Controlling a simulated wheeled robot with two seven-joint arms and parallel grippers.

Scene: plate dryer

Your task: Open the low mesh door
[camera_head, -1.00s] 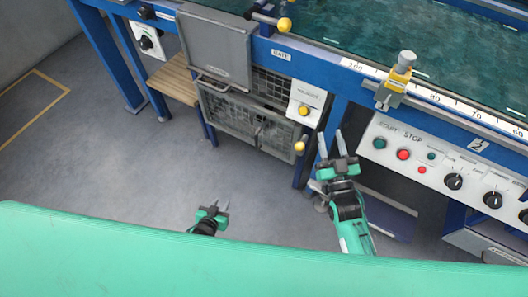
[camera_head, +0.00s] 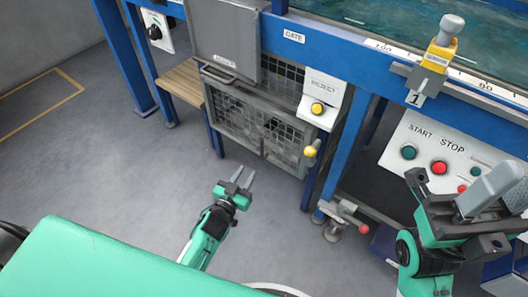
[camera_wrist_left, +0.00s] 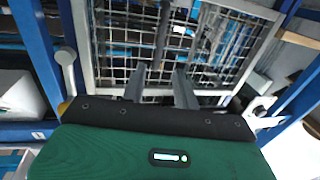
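The low mesh door (camera_head: 237,122) is a grey-framed wire panel below the blue machine beam. It looks shut, flush with its frame. A yellow knob (camera_head: 311,152) sits by its right edge. My left gripper (camera_head: 243,180) is open and empty, in front of and below the door, apart from it. In the left wrist view its two fingers (camera_wrist_left: 160,88) stand apart before a mesh panel (camera_wrist_left: 125,42), with nothing between them. My right gripper (camera_head: 485,190) is at the lower right, in front of the control panel and far from the door; its finger gap is unclear.
A grey solid panel (camera_head: 222,38) hangs above the mesh. A white REJECT box (camera_head: 320,100) stands right of it. Blue legs and a red-tipped clamp (camera_head: 342,217) stand at right. The floor at left is clear.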

